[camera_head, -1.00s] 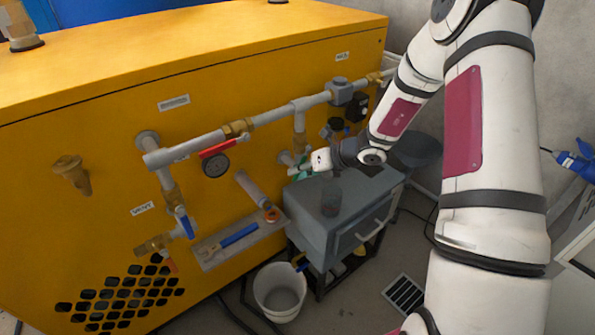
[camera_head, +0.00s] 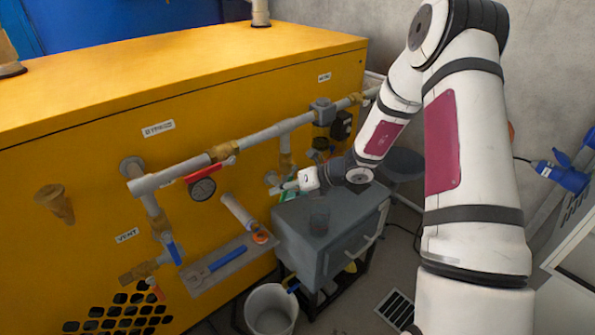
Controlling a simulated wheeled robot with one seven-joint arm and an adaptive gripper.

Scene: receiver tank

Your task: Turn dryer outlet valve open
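My gripper (camera_head: 282,188) is at the end of the white arm, above the left edge of the grey box-shaped unit and close to the yellow cabinet's front. Its fingers are small and partly merge with the pipework, so I cannot tell whether they are open, shut or touching anything. A green part (camera_head: 271,178) shows right beside the fingertips, below a short vertical pipe; it may be a valve handle. No readable label marks the dryer outlet valve. A red-handled valve (camera_head: 203,172) sits on the main pipe. A blue-handled valve (camera_head: 172,250) hangs on the left pipe, near the VENT label.
The yellow cabinet (camera_head: 95,155) fills the left. The grey unit (camera_head: 335,240) stands on a dark frame under my gripper. A white bucket (camera_head: 271,312) is on the floor. A shelf (camera_head: 210,275) holds a blue-handled tool. A pressure gauge (camera_head: 203,190) hangs below the main pipe.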

